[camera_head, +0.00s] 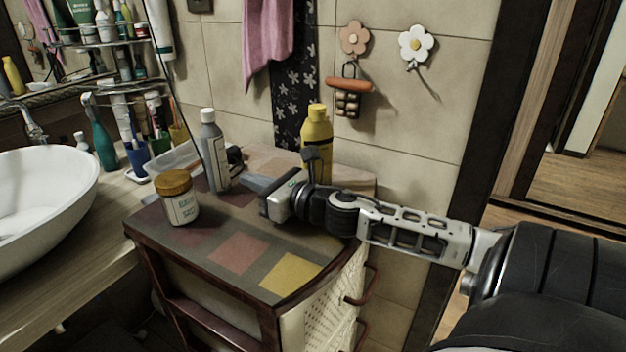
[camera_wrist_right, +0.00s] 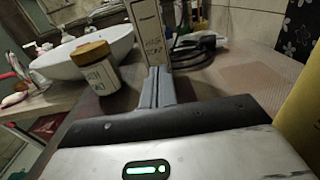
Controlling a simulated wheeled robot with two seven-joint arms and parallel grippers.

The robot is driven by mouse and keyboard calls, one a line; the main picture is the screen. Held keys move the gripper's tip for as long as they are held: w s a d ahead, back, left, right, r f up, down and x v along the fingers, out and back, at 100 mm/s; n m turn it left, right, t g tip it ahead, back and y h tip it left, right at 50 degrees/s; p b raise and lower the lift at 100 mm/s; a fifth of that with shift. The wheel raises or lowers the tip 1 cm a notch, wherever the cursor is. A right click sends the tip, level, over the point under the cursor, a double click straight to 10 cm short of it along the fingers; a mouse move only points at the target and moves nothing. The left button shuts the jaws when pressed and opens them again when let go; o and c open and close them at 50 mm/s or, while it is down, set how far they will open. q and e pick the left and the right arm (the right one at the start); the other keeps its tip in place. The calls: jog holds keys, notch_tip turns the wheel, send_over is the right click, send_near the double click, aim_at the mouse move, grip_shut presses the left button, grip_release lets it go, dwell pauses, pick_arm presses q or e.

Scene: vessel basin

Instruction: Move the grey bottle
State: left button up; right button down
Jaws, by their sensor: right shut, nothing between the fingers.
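The grey bottle (camera_head: 213,152) with a white cap stands upright on the patchwork-topped cabinet (camera_head: 190,250), near its back left. In the right wrist view, the bottle (camera_wrist_right: 150,32) stands straight ahead of the fingers, its top cut off by the frame. My right gripper (camera_head: 248,184) reaches in from the right, low over the cabinet top. Its two grey fingers (camera_wrist_right: 158,88) are together with nothing between them. They point at the lower part of the bottle; whether they touch it I cannot tell. My left gripper is out of view.
A white jar with a yellow-brown lid (camera_head: 177,198) stands left of the gripper. A yellow bottle (camera_head: 317,145) stands behind my right wrist. A white basin (camera_head: 45,205) is at the left. The cabinet's front top is clear.

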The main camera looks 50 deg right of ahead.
jog(key=s, duration=0.3)
jog(key=s+d, duration=0.1)
jog(key=s, duration=0.6)
jog(key=shift+d+b, duration=0.3)
